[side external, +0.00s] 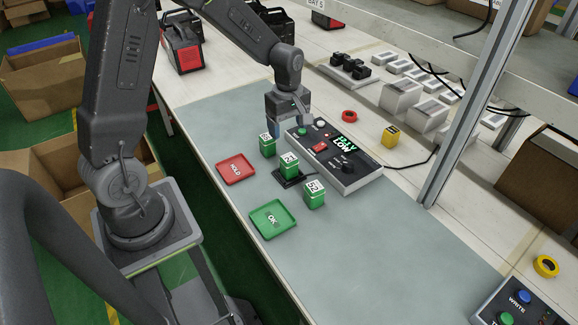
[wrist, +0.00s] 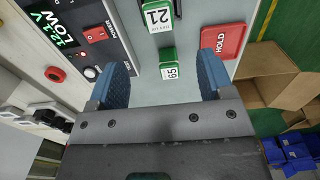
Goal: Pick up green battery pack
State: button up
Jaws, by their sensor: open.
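Three green battery packs with white number labels stand in a row on the grey mat. The far pack (side external: 267,145) is close to my gripper (side external: 287,124) and shows a 65 label in the wrist view (wrist: 168,66). The middle pack (side external: 289,166), labelled 21 (wrist: 158,18), stands on a small black holder. The near pack (side external: 314,196), labelled 52, is not in the wrist view. My gripper is open, with blue fingers spread apart. In the wrist view the 65 pack appears between them, ahead of the fingertips; I see no contact.
A tester box (side external: 334,156) with a lit LOW display stands right of the packs. A red HOLD tray (side external: 235,169) and a green OK tray (side external: 272,219) lie left.

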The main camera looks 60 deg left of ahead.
aim_at(289, 157)
notch_tip(289, 157, down, 14)
jog(key=shift+w+d+r, duration=0.1)
dwell(0.5)
jog(key=shift+c, duration=0.3)
jog(key=c, duration=1.1)
jog(key=shift+r, duration=0.1)
jog(key=shift+c, duration=0.2)
